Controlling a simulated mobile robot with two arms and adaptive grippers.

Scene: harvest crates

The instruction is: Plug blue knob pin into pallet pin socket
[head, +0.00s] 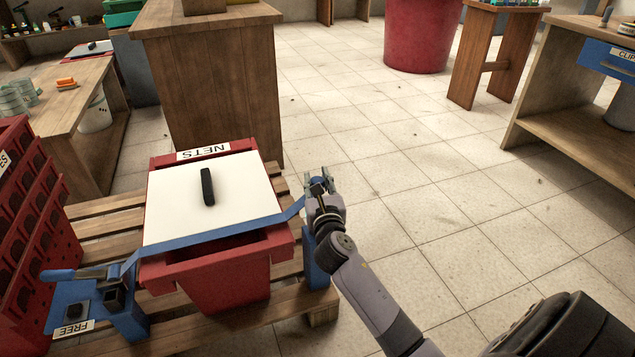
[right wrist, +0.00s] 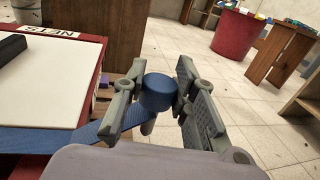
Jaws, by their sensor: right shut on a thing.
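My right gripper (head: 322,187) is at the right side of the pallet (head: 322,304), above a blue post (head: 316,264) on the pallet's edge. It is shut on the blue knob pin (right wrist: 158,93), whose round knob sits between the two fingers (right wrist: 160,82) in the right wrist view. A short grey shaft points down below the knob. The blue strap (head: 215,236) runs across the red crate (head: 225,285) and rises to the post by the gripper. The pin socket is hidden behind the gripper, so I cannot tell whether the shaft is in it. My left gripper is out of view.
A white lid (head: 230,190) with a black handle (head: 207,187) covers most of the NETS crate. A blue lever fixture (head: 88,300) marked FREE stands at the pallet's left. Stacked red crates (head: 30,235) are further left. Open tiled floor lies to the right.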

